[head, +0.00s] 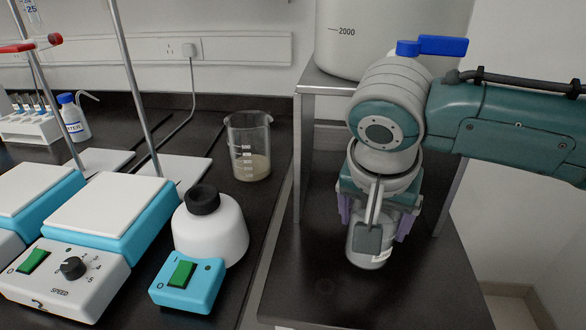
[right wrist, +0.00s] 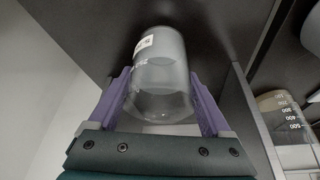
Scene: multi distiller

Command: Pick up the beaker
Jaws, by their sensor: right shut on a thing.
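A clear glass beaker (head: 366,255) with a small white label is between the fingers of my right gripper (head: 378,212), under the raised stand. In the right wrist view the beaker (right wrist: 161,85) sits between the purple fingers of the right gripper (right wrist: 165,108), which is shut on it. Whether its base touches the dark surface is unclear. A second beaker (head: 248,150) with graduations and brownish liquid stands on the bench left of the stand; it also shows in the right wrist view (right wrist: 290,120). My left gripper is not in view.
The metal stand (head: 300,150) bears a large white tank (head: 345,45) and flanks my right arm. A white bottle with a black cap (head: 210,232) and white-and-blue stirrers (head: 75,275) stand at left. The dark surface in front of the held beaker is clear.

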